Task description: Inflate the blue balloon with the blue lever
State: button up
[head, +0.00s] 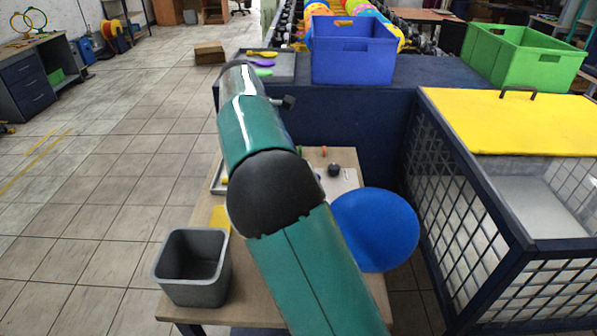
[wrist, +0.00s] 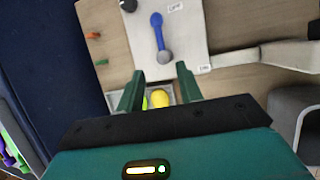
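The blue balloon (head: 378,230) is large and round in the head view, at the right side of the wooden table, partly covered by my arm. The blue lever (wrist: 157,33) shows in the wrist view on a white panel (wrist: 187,32), with a grey ball at its lower end. Labels stand near both ends; the upper one reads OFF. My gripper (wrist: 160,70) is open, its two green fingers apart and below the grey ball in the picture. I see no contact with the lever. My gripper is hidden in the head view.
A yellow item (wrist: 160,98) lies in a tray behind my fingers. A black knob (head: 334,170) stands on the panel. A grey bin (head: 195,268) sits at the table's front left. A caged bin with a yellow lid (head: 515,120) stands right. Floor at left is open.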

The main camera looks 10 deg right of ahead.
jog(key=x, duration=1.3)
jog(key=shift+d+f, duration=0.15)
jog(key=shift+f, duration=0.2)
grip_shut()
